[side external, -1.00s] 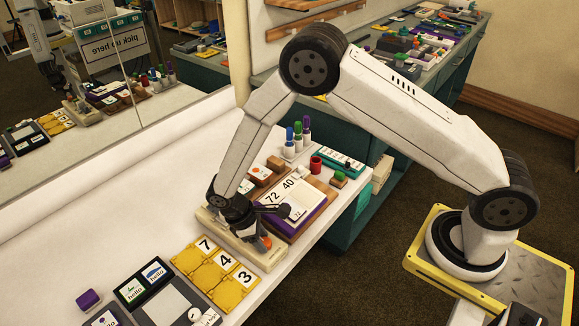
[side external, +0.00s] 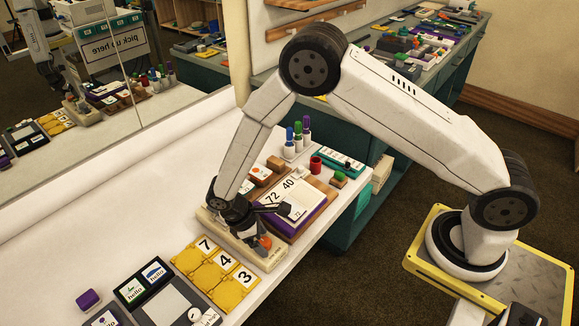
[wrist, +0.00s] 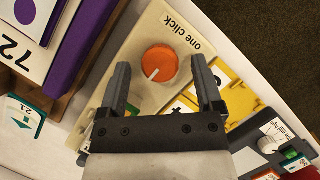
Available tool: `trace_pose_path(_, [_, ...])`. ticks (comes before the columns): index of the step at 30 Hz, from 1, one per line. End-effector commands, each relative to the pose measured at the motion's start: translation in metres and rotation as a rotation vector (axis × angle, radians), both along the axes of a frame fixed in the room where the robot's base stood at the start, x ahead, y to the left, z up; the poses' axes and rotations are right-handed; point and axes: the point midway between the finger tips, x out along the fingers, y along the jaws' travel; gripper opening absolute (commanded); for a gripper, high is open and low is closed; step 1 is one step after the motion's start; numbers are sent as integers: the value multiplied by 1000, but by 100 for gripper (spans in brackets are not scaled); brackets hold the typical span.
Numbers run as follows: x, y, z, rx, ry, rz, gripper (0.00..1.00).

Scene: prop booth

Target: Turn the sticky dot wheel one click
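The orange dial (wrist: 160,64), which I take for the sticky dot wheel, sits on a cream base (wrist: 178,24) printed "one click". A short white mark on the dial points to the lower left in the wrist view. In the side view part of the orange dial (side external: 265,241) shows at the front of the cream base (side external: 268,259). My gripper (wrist: 161,68) is open, with one finger on each side of the dial and a visible gap on both sides. In the side view my gripper (side external: 254,236) is low over the base and hides much of it.
A purple-edged pad with "72 40" (side external: 296,205) lies close on one side of the base. Yellow number tiles (side external: 215,272) lie close on the other. Bottles (side external: 297,138) and a red cup (side external: 316,164) stand farther back. White table (side external: 120,210) is clear behind.

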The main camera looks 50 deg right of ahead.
Motion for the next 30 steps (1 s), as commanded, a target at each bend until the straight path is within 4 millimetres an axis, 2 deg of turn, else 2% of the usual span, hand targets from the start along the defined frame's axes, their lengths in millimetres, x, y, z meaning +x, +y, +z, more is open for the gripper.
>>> trace_pose_path(10, [3, 3, 9, 1, -1, 0, 84])
trace_pose_path(24, [18, 18, 61, 1, -2, 0, 84])
trace_pose_path(30, [21, 21, 71, 1, -1, 0, 84])
